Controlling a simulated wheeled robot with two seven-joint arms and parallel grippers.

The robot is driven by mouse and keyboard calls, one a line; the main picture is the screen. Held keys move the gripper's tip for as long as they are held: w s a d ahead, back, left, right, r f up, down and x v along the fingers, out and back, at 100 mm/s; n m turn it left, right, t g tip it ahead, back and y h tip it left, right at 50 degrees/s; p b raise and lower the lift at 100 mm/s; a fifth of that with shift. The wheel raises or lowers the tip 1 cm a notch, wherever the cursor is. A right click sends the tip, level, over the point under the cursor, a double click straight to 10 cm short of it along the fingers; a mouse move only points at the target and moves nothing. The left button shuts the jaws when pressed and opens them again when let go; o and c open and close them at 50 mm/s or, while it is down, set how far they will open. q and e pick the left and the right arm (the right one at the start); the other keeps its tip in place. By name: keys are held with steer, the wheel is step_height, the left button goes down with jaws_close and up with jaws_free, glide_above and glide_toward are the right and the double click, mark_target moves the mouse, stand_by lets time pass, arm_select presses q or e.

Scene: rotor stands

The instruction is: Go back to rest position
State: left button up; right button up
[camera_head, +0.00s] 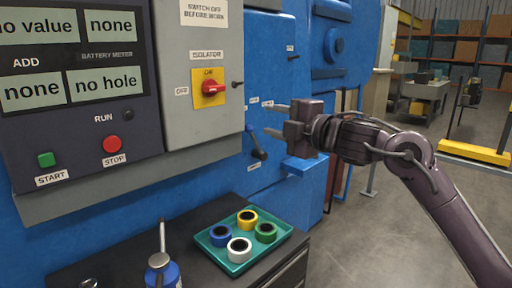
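My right gripper (275,119) is raised in front of the blue machine (272,60), at the end of my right arm, which comes in from the lower right. Its two thin fingers point left and are spread apart, with nothing between them. The fingers are near the dark lever (255,145) on the blue machine; I cannot tell whether they touch anything. My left gripper is not in view.
A teal tray (236,268) with blue, yellow, green and white rings sits on the dark cabinet top. A grey isolator box (196,110) and control panel (80,135) are on the left.

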steer(key=s+d+f+m+h, duration=0.1)
steer(key=s+f+m+h, duration=0.2)
steer(key=f, duration=0.6)
steer(key=s+d+f+m+h, duration=0.1)
steer(key=s+f+m+h, duration=0.15)
steer(key=f+m, duration=0.5)
steer(key=s+d+f+m+h, duration=0.2)
steer(key=s+f+m, duration=0.1)
steer(key=f, duration=0.8)
steer(key=s+d+f+m+g+h, duration=0.2)
steer(key=s+d+f+m+g, duration=0.15)
steer(key=s+f, duration=0.4)
steer(key=s+d+f+m+g+h, duration=0.1)
steer(key=s+d+f+m+g, duration=0.3)
steer(key=s, duration=0.6)
steer(key=s+d+f+m+g+h, duration=0.2)
steer(key=s+d+f+m, duration=0.15)
steer(key=s+f, duration=0.45)
step_height(320, 180, down, 27)
steer(key=s+n+g, duration=0.1)
steer(key=s, duration=0.1)
steer(key=s+d+f, duration=0.2)
steer(key=s+f, duration=0.8)
steer(key=s+d+f+g, duration=0.1)
steer(key=s+d+f, duration=0.1)
steer(key=s+f, duration=0.8)
steer(key=shift+s, duration=0.35)
